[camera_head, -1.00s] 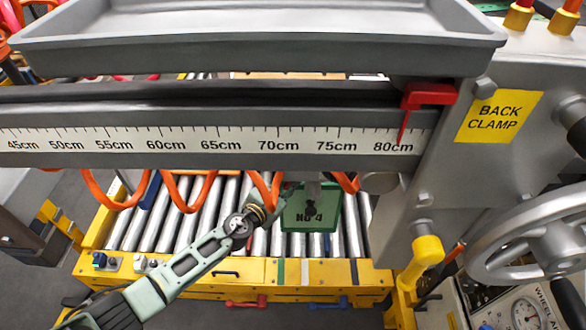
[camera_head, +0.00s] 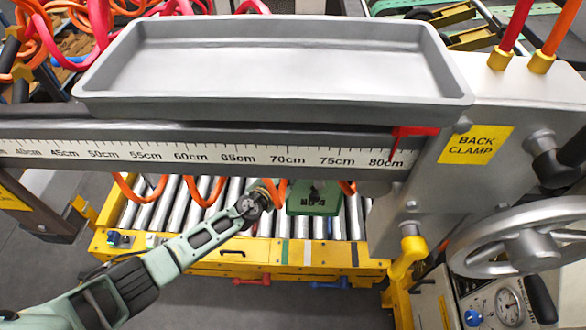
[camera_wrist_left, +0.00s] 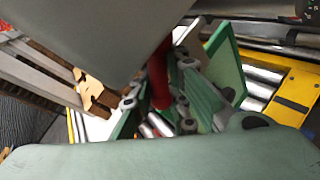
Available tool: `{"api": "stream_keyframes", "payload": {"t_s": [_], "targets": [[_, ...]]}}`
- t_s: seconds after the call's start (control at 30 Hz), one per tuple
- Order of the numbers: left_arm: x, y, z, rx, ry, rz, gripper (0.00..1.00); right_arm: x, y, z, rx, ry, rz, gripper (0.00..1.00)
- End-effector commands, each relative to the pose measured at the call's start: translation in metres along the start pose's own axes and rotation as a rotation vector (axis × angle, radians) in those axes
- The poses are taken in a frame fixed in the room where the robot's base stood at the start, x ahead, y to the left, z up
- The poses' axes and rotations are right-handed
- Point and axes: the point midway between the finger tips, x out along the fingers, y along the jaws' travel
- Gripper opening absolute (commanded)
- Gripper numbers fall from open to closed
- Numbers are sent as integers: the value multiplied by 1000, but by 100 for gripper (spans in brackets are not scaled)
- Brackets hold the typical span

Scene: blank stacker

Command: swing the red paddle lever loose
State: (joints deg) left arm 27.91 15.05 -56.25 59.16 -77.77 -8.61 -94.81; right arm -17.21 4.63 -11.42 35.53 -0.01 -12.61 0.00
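A red bar (camera_wrist_left: 160,76) shows in the left wrist view, running down from behind a large grey body to the linkages of my left gripper (camera_wrist_left: 178,108). It may be the red paddle lever; its upper part is hidden. I cannot tell whether the fingers touch it. In the head view my left arm reaches up from lower left to the rollers, and its gripper is largely hidden at the beam and orange hoses. A red handle (camera_head: 252,279) sticks out low on the conveyor's yellow front. My right gripper is not in view.
A grey beam with a cm scale (camera_head: 240,157) crosses above the rollers, with a grey tray (camera_head: 270,62) above it and a red pointer (camera_head: 412,131) near 80cm. A green box (camera_head: 314,207) sits on the rollers. A handwheel (camera_head: 525,240) stands at right.

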Motion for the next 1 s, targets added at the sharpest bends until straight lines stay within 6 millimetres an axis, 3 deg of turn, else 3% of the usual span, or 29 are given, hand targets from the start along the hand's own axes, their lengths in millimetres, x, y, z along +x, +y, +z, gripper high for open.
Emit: {"api": "stream_keyframes", "payload": {"t_s": [0.1,0.57,0.77,1.0], "targets": [[-1,-2,-3,0,5,-3,22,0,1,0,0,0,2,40],[-6,0,-1,1,-1,1,22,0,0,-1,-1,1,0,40],[-24,0,-1,-1,0,-1,22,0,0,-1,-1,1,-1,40],[-65,0,-3,3,2,-2,22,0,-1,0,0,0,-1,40]]}}
